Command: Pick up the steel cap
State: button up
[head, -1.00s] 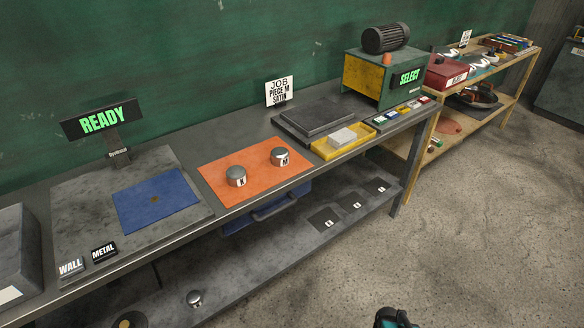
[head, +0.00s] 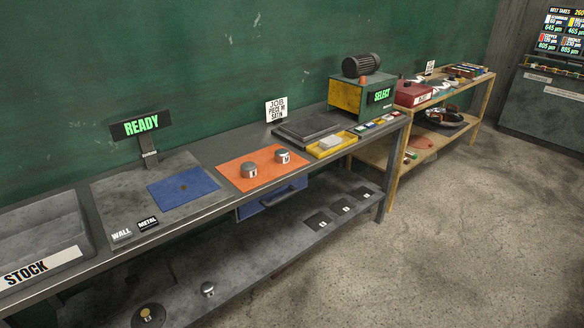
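Two round steel caps stand upright on an orange mat (head: 236,180) on the bench. The left cap (head: 249,169) has a letter on its side that I cannot read surely. The right cap (head: 282,157) has a letter that looks like M. Another small steel piece (head: 208,288) sits on the lower shelf. A job card (head: 276,110) behind the mat reads "JOB PIECE M SATIN". My gripper is not in view.
A blue mat (head: 183,188) lies left of the orange one, below a READY sign (head: 141,126). A yellow tray (head: 350,137) and a green machine (head: 361,98) stand to the right. A STOCK bin (head: 40,266) is at far left. The floor in front is clear.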

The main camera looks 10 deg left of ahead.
aim_at(282, 155)
jog(key=z, duration=0.4)
jog(key=k, duration=0.4)
jog(key=u, duration=2.05)
jog(key=i, duration=1.15)
jog(key=u, duration=0.05)
